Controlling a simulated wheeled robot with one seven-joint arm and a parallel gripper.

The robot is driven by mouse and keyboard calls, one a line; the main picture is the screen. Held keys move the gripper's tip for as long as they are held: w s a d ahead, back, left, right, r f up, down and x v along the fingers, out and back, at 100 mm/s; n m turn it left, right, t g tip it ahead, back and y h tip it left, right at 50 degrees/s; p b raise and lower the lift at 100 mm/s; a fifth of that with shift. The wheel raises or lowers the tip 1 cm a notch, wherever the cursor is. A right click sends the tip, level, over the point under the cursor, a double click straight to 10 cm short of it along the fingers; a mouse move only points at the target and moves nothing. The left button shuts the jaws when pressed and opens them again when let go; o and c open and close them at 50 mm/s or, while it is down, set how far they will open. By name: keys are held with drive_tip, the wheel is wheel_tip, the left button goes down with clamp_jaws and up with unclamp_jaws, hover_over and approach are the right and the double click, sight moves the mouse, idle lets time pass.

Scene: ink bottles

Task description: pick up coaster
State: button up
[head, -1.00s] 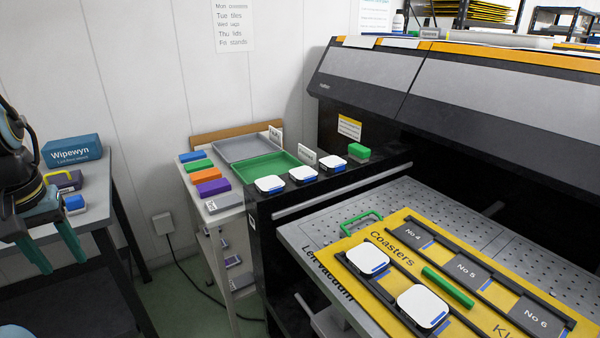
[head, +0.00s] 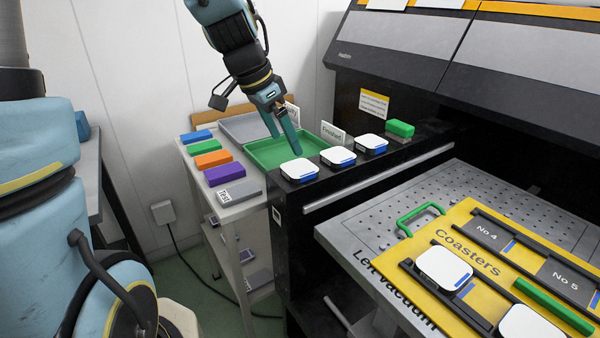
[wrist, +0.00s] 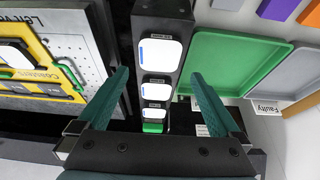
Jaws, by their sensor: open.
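Three white rounded-square coasters with blue edge marks stand in a row on the black ledge: the left one (head: 299,169), the middle one (head: 338,156) and the right one (head: 371,143). Two more sit in the yellow jig (head: 470,215), one at its left (head: 444,266) and one at the lower edge (head: 524,322). My gripper (head: 286,143) is open and empty, pointing down above and behind the left coaster. In the wrist view the row runs between my fingers (wrist: 159,76), with the left coaster (wrist: 160,52) just beyond the tips.
A green tray (head: 262,158) and a grey tray (head: 240,128) lie beside the ledge, with a "Finished" sign (head: 332,132) close by. Several coloured blocks line the white cart. A green block (head: 399,128) ends the coaster row. The black printer (head: 400,75) rises behind.

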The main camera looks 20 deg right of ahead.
sight(299, 168)
drive_tip(key=shift+p+x, duration=0.85)
drive_tip(key=shift+x, duration=3.1)
drive_tip(key=c, duration=1.2)
